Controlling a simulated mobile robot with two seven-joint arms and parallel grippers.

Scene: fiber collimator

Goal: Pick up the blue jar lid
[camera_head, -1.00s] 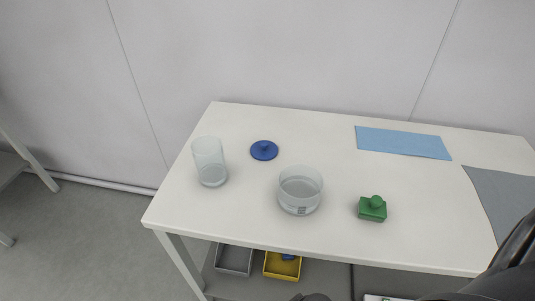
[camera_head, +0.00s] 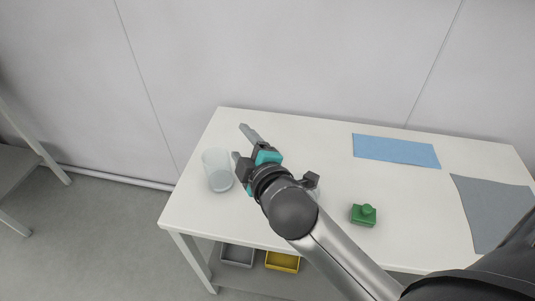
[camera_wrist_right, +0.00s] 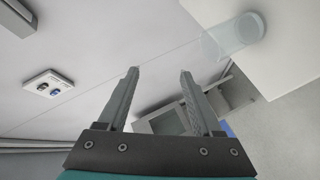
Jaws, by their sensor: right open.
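The blue jar lid is hidden in the head view now, behind my right gripper and arm; a second ago it showed as a round blue disc with a knob, lying on the table behind the bowl. My right gripper (camera_head: 241,143) is above the table around that spot, just right of the clear glass (camera_head: 218,170). In the right wrist view its two fingers (camera_wrist_right: 159,72) are apart with nothing between them. The lid cannot be made out there. My left gripper is not in view.
The clear bowl is almost wholly covered by my right arm. A green block with a knob (camera_head: 363,215) stands right of it. A blue mat (camera_head: 396,150) and grey mat (camera_head: 490,210) lie on the white table (camera_head: 320,130). Grey (camera_head: 237,256) and yellow (camera_head: 283,262) bins sit below.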

